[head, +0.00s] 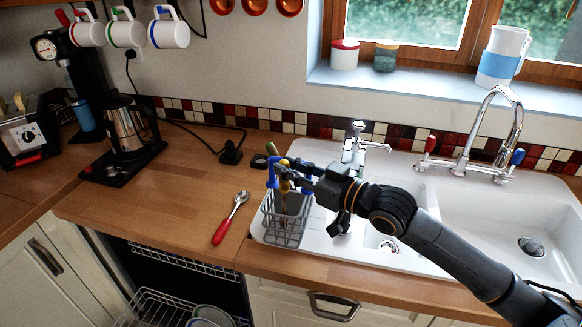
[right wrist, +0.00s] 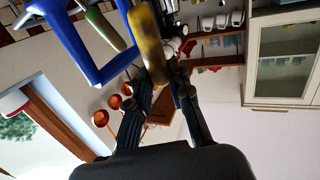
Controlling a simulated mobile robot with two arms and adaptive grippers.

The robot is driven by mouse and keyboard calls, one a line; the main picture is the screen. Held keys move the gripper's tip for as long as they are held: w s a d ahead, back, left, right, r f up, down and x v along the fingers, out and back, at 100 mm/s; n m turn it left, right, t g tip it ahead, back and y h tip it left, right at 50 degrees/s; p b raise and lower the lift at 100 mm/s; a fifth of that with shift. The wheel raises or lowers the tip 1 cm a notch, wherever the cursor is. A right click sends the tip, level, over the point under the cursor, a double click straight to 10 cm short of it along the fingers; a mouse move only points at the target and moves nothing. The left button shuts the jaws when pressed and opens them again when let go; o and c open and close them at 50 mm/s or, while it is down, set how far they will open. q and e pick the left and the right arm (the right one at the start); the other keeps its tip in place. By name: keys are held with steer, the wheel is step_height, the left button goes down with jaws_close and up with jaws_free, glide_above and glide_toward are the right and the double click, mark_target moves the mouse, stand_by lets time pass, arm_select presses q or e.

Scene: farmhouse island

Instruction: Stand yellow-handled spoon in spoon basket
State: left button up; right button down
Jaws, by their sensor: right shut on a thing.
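The grey spoon basket (head: 284,232) stands at the left end of the white sink unit, with a blue handle (head: 272,172) rising above it. My right gripper (head: 287,172) is above the basket, shut on the yellow-handled spoon (head: 284,163). In the right wrist view the yellow handle (right wrist: 150,45) lies between my fingers (right wrist: 166,82), close beside the blue handle (right wrist: 98,72). A green-handled utensil (right wrist: 104,27) shows within the blue frame. The spoon's lower end is hard to make out behind the basket wall. My left gripper is out of view.
A red-handled spoon (head: 230,220) lies on the wooden counter left of the basket. An open dishwasher rack (head: 165,305) is below the counter. The counter between the kettle (head: 130,130) and basket is mostly clear.

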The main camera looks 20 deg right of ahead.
steer(key=shift+f, duration=0.5)
stand_by(0.6)
steer(key=c, duration=1.1)
jaws_free()
steer(key=shift+c, duration=0.2)
steer(key=shift+o, duration=0.2)
steer(key=o, duration=0.5)
steer(key=shift+s, duration=0.1)
